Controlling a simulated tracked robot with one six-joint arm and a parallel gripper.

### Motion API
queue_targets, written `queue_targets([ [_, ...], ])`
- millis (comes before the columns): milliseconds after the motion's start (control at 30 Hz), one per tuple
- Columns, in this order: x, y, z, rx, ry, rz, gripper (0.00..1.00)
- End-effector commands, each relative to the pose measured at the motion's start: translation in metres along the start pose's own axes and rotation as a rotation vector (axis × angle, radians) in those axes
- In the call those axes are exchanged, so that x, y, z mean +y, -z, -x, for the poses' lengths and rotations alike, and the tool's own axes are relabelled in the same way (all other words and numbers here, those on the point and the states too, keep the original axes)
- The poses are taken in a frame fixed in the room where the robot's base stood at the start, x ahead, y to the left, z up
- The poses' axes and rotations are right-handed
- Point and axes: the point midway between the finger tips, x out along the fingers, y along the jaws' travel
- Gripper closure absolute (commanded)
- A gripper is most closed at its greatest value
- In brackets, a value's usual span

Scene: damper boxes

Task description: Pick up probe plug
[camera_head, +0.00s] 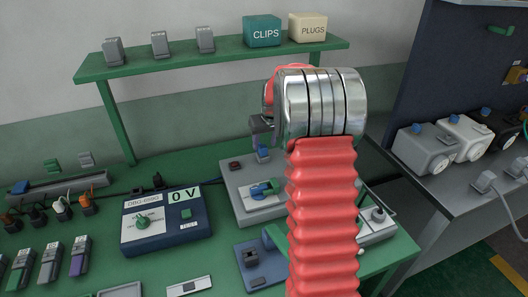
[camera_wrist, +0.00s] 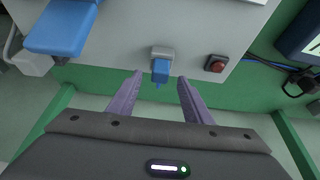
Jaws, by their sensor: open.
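A small blue plug (camera_wrist: 160,70) sits in a light socket on a grey box (camera_wrist: 205,25) in the wrist view. In the camera_head view the blue plug (camera_head: 263,153) shows at the back of the same box (camera_head: 243,203), partly behind a dark grey part. My gripper (camera_wrist: 160,77) is open. Its two purple-grey fingers stand either side of the plug in the wrist picture, with gaps on both sides. I cannot tell how far the fingertips are from it in depth. My red arm hides part of the bench in the camera_head view.
A red button (camera_wrist: 216,63) and a large blue handle (camera_wrist: 62,25) are on the same box. A dark blue meter (camera_head: 166,221) reading 0 V stands to the left. A green shelf (camera_head: 215,58) with teal and cream boxes is behind. Cables (camera_wrist: 265,61) run near the button.

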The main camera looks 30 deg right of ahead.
Motion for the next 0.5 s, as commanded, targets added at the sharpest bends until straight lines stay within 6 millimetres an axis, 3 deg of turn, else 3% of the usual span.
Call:
queue_targets([
  [300,-0.001,0.001,-0.038,-0.002,0.001,0.001,0.55],
  [500,0.000,0.002,-0.044,0.001,0.000,0.000,0.55],
])
